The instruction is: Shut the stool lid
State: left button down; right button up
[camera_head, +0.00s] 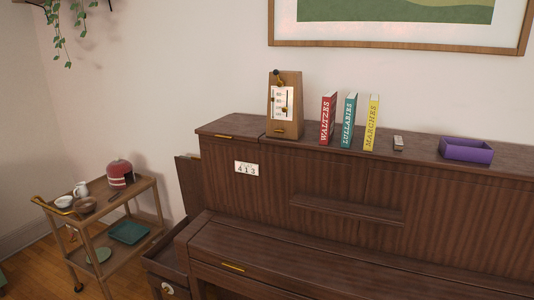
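A dark brown wooden box (152,265), which looks like the stool, stands at the bottom edge left of the piano, cut off by the frame. Its top appears open onto a dark inside, and a pale round knob (168,288) shows on its front. A dark upright panel (187,183) with a small brass piece at its top edge rises behind it, against the piano's left side. It looks like the lid standing up, but the piano hides part of it and I cannot see a hinge. Neither of my grippers is in view.
The piano (340,195) with its closed key cover (270,265) fills the right. A metronome (285,105), several books and a purple tray (466,150) stand on top. A wooden trolley (100,215) with dishes stands left of the box.

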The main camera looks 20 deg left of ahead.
aim_at(189, 174)
jog(key=i+j, duration=0.15)
jog(key=j, duration=0.25)
jog(key=i+j+z, duration=0.15)
jog(key=j, duration=0.25)
jog(key=i+j, duration=0.15)
jog(key=j, duration=0.25)
jog(key=i+j+z, duration=0.15)
jog(key=j, duration=0.3)
